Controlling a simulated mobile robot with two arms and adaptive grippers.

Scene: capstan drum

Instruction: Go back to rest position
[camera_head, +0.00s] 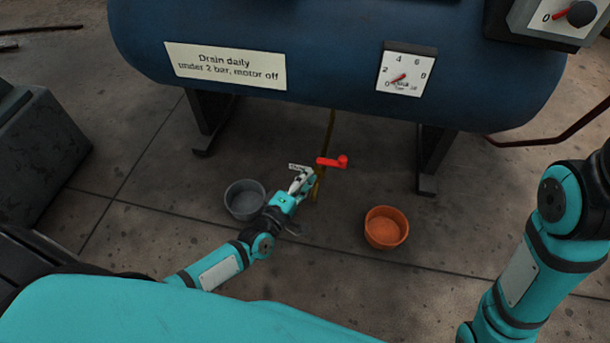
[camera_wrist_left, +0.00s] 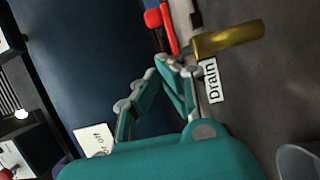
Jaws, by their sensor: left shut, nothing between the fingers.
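My left gripper (camera_head: 304,180) is shut and empty, close to the brass drain pipe (camera_head: 319,186) under the blue tank (camera_head: 340,60). In the left wrist view its fingertips (camera_wrist_left: 178,66) meet beside the red valve handle (camera_wrist_left: 167,30) and the brass spout (camera_wrist_left: 228,37); I cannot tell whether they touch. The red valve handle (camera_head: 332,162) points to the right in the head view. The white "Drain" tag (camera_wrist_left: 211,81) is beside the fingers. My right arm shows at the right edge, but its gripper is out of view.
A grey bucket (camera_head: 244,199) stands left of the left gripper and an orange bucket (camera_head: 386,227) stands to the right, both on the floor. Tank legs (camera_head: 432,160) stand on either side. The gauge (camera_head: 406,70) and drain sign (camera_head: 224,66) are on the tank.

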